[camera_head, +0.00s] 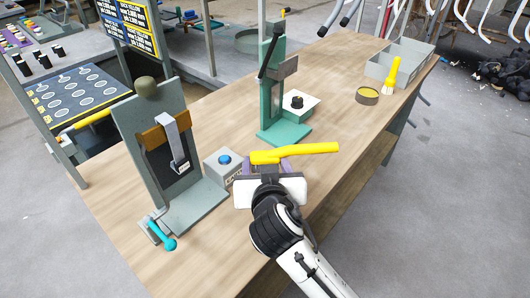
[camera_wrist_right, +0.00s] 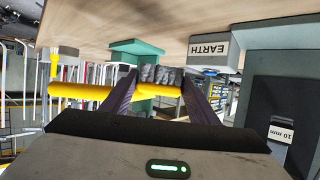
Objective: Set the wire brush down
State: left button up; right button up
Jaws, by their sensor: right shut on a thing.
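The wire brush has a yellow handle (camera_head: 312,150) that points to the right in the head view. My right gripper (camera_head: 266,165) has purple fingers and is shut on the brush near its left end. In the right wrist view the brush (camera_wrist_right: 85,91) lies across between the two fingers (camera_wrist_right: 160,92), with its dark bristle block (camera_wrist_right: 161,76) on the side towards the table. The brush appears held above the wooden table (camera_head: 335,110); I cannot tell the exact gap. My left gripper is not in view.
A grey box with a blue button (camera_head: 224,160) stands just left of the gripper. A grey fixture (camera_head: 153,125) is at left, a green press (camera_head: 275,90) behind. A yellow brush (camera_head: 391,76), round tin (camera_head: 367,96) and grey bin (camera_head: 410,55) are at back right. Bare tabletop lies between.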

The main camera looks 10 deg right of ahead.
jog(key=shift+f, duration=0.55)
notch_tip(320, 180, down, 3)
jog(key=b, duration=0.3)
jog(key=shift+f, duration=0.1)
jog(key=shift+f+b, duration=0.65)
jog(key=shift+f, duration=0.2)
jog(key=shift+f+b, duration=0.55)
jog(key=shift+f, duration=0.05)
jog(key=o, duration=1.2)
jog(key=shift+s, duration=0.15)
